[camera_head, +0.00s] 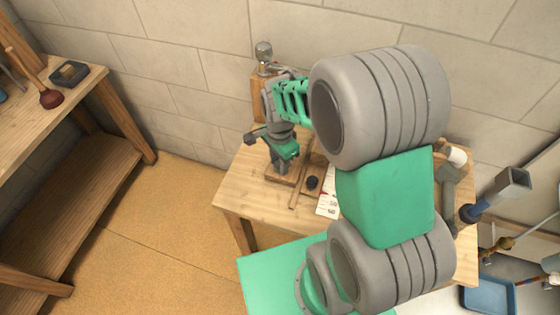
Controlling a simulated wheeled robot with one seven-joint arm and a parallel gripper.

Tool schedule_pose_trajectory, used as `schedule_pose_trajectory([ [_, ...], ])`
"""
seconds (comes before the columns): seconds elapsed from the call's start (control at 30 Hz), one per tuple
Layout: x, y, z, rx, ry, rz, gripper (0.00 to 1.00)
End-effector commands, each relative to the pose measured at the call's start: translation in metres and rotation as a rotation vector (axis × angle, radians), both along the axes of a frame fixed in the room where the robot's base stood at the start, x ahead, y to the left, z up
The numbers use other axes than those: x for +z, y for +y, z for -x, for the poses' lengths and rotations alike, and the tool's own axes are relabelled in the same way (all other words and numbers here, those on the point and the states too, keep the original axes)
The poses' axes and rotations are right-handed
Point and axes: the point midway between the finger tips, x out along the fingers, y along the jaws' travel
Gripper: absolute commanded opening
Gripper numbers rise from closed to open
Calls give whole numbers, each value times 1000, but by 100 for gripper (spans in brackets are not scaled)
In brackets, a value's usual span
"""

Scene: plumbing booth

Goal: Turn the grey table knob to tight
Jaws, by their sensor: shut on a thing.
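My gripper (281,158) points down at the left part of the wooden table (239,193), at the end of my grey and green arm. It is shut on the grey knob, low over a small wooden base (272,175) on the table. The jaws and wrist hide most of the knob, so its turn angle and any mark on it cannot be read.
A small dark round knob (312,182) sits just right of the gripper, beside a white card with printed marks (327,204). A metal fitting (263,52) stands on a wooden post behind. A workbench (85,85) with a plunger (50,97) is at left. Grey pipe parts (449,174) lie at right.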

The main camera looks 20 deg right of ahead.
Motion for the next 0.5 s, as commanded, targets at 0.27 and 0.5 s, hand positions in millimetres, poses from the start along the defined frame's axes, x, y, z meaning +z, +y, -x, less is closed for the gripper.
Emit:
schedule_pose_trajectory([
  [0.27, 0, 0, 0, -148, -1, 0, 0],
  [0.5, 0, 0, 0, -202, -1, 0, 0],
])
